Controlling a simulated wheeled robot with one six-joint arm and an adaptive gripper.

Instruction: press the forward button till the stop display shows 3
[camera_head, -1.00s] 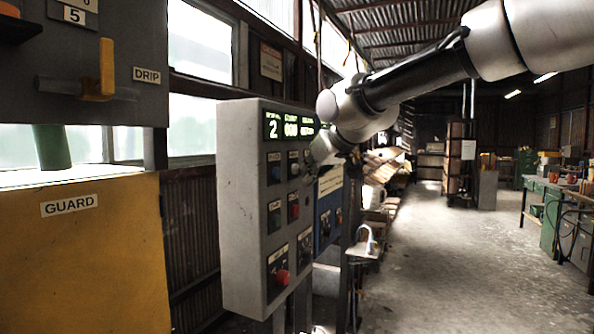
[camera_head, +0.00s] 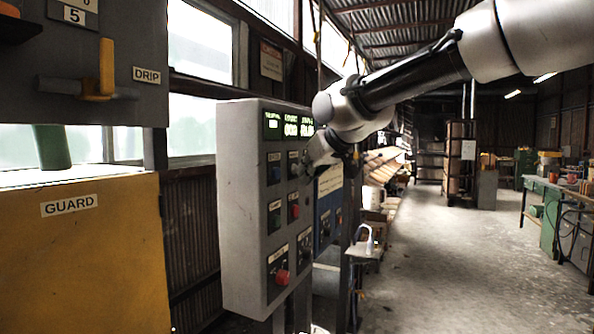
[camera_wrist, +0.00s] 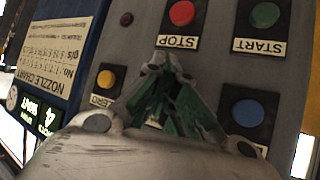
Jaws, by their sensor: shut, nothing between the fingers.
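The grey control panel (camera_head: 238,200) stands at the centre of the head view. Its leftmost display window (camera_head: 272,125) shows small pale marks that I cannot read as a digit. My gripper (camera_head: 312,168) is at the panel's upper right button; contact cannot be told. In the wrist view my gripper (camera_wrist: 168,65) is shut and empty, its tips just by the STOP label. The forward button's label cannot be read.
A red knob (camera_head: 282,277) sticks out low on the panel. A second, blue panel (camera_head: 328,215) stands close behind it. A yellow guard (camera_head: 90,260) is at the left. The floor (camera_head: 440,260) to the right is clear.

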